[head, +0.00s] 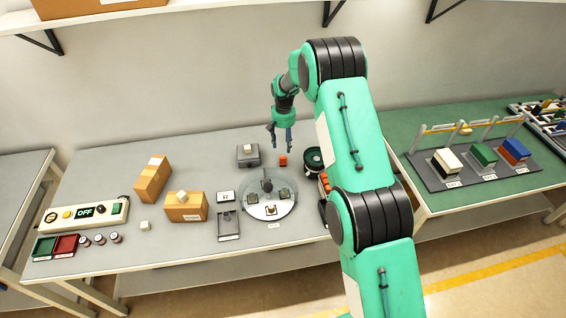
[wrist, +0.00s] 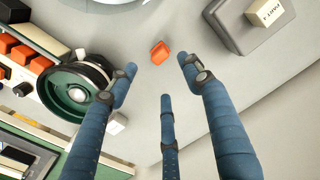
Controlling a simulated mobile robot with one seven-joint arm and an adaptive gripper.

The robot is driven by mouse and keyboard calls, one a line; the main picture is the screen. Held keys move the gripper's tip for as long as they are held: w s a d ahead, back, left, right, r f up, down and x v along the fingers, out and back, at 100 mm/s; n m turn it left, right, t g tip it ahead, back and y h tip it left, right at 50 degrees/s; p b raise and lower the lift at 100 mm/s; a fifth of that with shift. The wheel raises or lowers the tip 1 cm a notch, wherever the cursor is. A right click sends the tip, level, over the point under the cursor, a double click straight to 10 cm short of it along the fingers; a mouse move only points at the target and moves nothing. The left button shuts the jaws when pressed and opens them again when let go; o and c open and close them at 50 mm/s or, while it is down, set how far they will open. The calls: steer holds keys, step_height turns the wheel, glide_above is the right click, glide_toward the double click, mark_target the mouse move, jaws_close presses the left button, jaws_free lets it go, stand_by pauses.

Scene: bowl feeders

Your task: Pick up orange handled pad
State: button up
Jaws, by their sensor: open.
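A small orange block (head: 283,160) lies on the grey table near its back edge. It also shows in the wrist view (wrist: 159,53), slightly tilted, with no clear handle visible. My gripper (head: 281,141) hangs above the table with its fingers pointing down, just over the orange block. In the wrist view my gripper (wrist: 158,72) has its blue fingers spread, with the orange block between and beyond the fingertips. The fingers are apart from the block and hold nothing.
A black and green round reel (wrist: 78,92) stands left of the block in the wrist view. A grey box (wrist: 232,18) with a labelled cream block is on the right. A round plate (head: 268,210) with several parts stands in front. Clear table surrounds the orange block.

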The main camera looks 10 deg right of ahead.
mark_target(283, 157)
step_height(283, 157, down, 7)
steer(key=shift+r, duration=0.2)
steer(key=shift+f, duration=0.15)
stand_by(0.3)
steer(key=shift+s+a+f, duration=0.1)
steer(key=shift+f, duration=2.35)
steer(key=c, duration=1.2)
steer(key=shift+r, duration=0.15)
steer(key=shift+c, duration=0.3)
